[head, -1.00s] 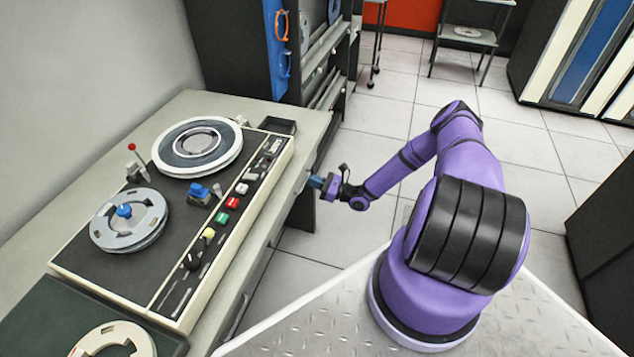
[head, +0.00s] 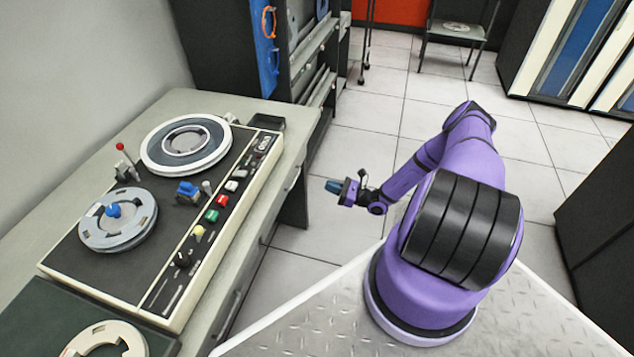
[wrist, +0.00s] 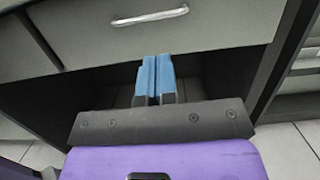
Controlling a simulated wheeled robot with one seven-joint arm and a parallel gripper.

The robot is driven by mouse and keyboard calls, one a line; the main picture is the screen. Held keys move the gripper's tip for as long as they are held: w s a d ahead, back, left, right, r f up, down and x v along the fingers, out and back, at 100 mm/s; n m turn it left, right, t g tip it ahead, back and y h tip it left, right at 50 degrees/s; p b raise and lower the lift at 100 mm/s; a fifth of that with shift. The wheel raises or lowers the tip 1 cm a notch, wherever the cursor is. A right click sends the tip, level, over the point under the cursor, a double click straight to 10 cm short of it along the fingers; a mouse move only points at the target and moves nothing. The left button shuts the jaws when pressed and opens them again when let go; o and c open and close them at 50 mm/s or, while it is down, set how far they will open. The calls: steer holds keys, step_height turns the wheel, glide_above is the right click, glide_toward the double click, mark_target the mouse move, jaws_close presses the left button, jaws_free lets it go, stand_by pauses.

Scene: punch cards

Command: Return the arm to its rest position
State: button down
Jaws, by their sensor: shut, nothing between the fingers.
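My gripper (head: 333,186) is in the air to the right of the desk, over the tiled floor, at the end of my purple arm. In the wrist view its two blue fingers (wrist: 156,80) lie close together with nothing between them. They point towards the desk front, below a grey drawer (wrist: 110,40) with a metal handle (wrist: 150,17). A gap of open air separates the fingers from the desk.
The desk (head: 268,203) carries a tape machine (head: 130,255) with two reels, coloured buttons and a red-tipped lever (head: 120,147). A dark rack (head: 315,65) stands behind it. Dark cabinets (head: 605,220) stand at the right. The floor (head: 370,135) between is clear.

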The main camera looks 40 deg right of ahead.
steer(key=shift+v, duration=1.9)
steer(key=shift+w+r, duration=0.1)
steer(key=a+r+n+g+h, duration=0.1)
steer(key=a+r+n+g, duration=0.4)
steer(key=r, duration=0.9)
steer(key=a+r+n+g+h, duration=0.2)
steer(key=r+n+g, duration=0.5)
steer(key=r, duration=0.7)
steer(key=a+r+n+g+h, duration=0.1)
steer(key=a+r+n+g, duration=0.5)
steer(key=r, duration=0.9)
steer(key=s+a+r+n+t+h, duration=0.1)
steer(key=s+a+r+n+h, duration=0.15)
steer(key=s+r, duration=0.35)
steer(key=s+a+r+n+t+h, duration=0.2)
steer(key=s+r+n+h, duration=0.1)
steer(key=r, duration=0.5)
steer(key=s+a+r+n+t+h, duration=0.1)
steer(key=s+r+n+t, duration=0.1)
steer(key=s, duration=0.6)
steer(key=s+a+r+n+t+h, duration=0.2)
steer(key=s+r, duration=0.3)
steer(key=s, duration=0.3)
steer(key=shift+r+n+t, duration=0.25)
steer(key=shift+n+t, duration=0.1)
steer(key=shift+t, duration=0.05)
